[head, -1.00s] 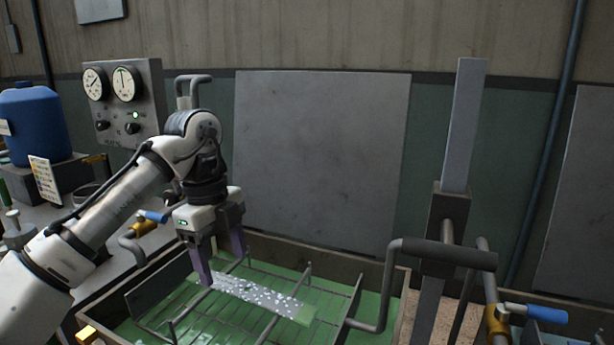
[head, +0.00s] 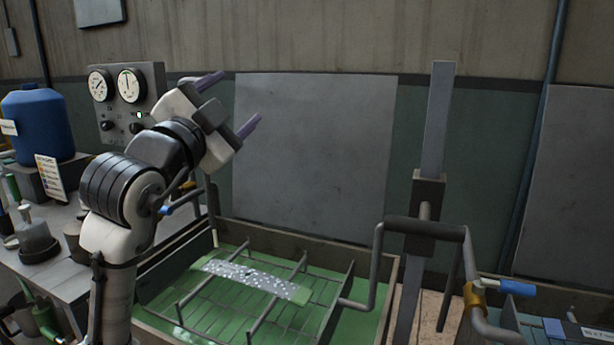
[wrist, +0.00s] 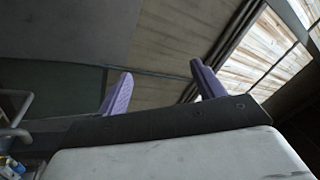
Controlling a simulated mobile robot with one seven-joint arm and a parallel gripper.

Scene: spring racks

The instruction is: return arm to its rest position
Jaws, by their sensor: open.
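My gripper (head: 229,104) is raised on the left side of the head view, tilted up and to the right in front of the wall. Its two purple fingers are spread apart with nothing between them. In the wrist view the open fingers (wrist: 163,85) point toward the wall and a bright window area. My arm is folded up, well above the green tank. A speckled grey-white strip (head: 248,277) with a green end lies on the wire rack (head: 283,286) in the tank, apart from my gripper.
The tank (head: 360,249) has a crank handle (head: 424,229) and an upright metal post (head: 437,120) at its right. A gauge panel (head: 128,108), a blue drum (head: 37,122) and a bench (head: 52,268) with bottles stand at left. A blue-handled valve (head: 493,287) is at lower right.

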